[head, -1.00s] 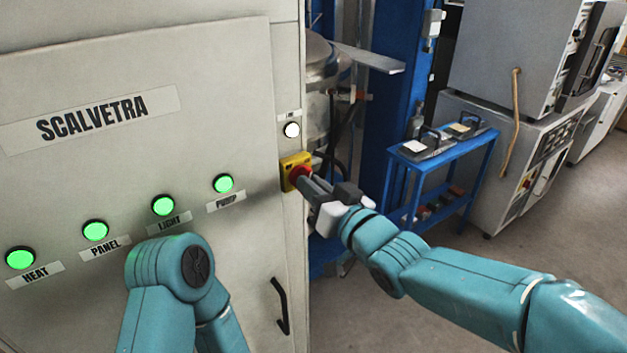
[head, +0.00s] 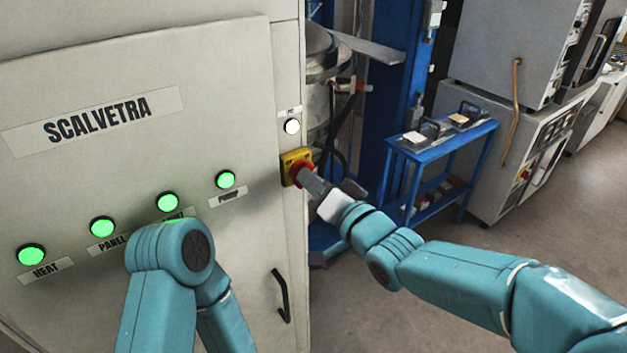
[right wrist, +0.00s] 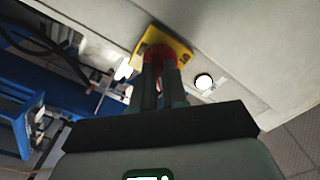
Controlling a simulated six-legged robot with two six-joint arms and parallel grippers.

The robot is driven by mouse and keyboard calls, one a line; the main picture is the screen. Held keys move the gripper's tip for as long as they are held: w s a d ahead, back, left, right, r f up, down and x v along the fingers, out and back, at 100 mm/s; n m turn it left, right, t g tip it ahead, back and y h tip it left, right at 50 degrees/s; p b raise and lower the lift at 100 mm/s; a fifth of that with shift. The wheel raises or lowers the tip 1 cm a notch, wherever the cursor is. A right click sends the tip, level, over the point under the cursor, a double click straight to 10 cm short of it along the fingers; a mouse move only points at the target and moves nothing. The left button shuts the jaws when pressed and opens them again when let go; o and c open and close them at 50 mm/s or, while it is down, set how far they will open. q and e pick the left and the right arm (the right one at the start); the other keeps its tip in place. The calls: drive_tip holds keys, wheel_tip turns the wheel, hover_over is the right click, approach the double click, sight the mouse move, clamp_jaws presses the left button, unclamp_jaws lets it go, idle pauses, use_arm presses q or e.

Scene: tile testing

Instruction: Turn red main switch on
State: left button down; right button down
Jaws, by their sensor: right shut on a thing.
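The red main switch (head: 299,171) sits on a yellow plate (head: 287,163) at the right edge of the grey cabinet front. My right gripper (head: 308,179) is shut on the red switch knob. In the right wrist view the two fingers (right wrist: 160,85) are on either side of the red knob (right wrist: 160,55), in front of the yellow plate (right wrist: 180,46). The fingers hide part of the knob. My left arm is in front of the cabinet at the lower left. Its gripper does not show.
A white lamp (head: 292,126) glows above the switch. Green lamps for HEAT (head: 31,255), PANEL (head: 102,227), LIGHT and PUMP (head: 225,179) are lit. A black door handle (head: 281,296) is below. A blue cart (head: 440,150) stands to the right, with open floor in front.

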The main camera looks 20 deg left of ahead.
idle(0.3)
drive_tip(key=c, duration=1.2)
unclamp_jaws()
drive_tip(key=shift+o, duration=0.2)
drive_tip(key=shift+d, duration=0.1)
drive_tip(key=b+v, duration=0.1)
drive_tip(key=v, duration=1.5)
drive_tip(key=shift+b, duration=0.4)
drive_tip(key=shift+s, duration=0.1)
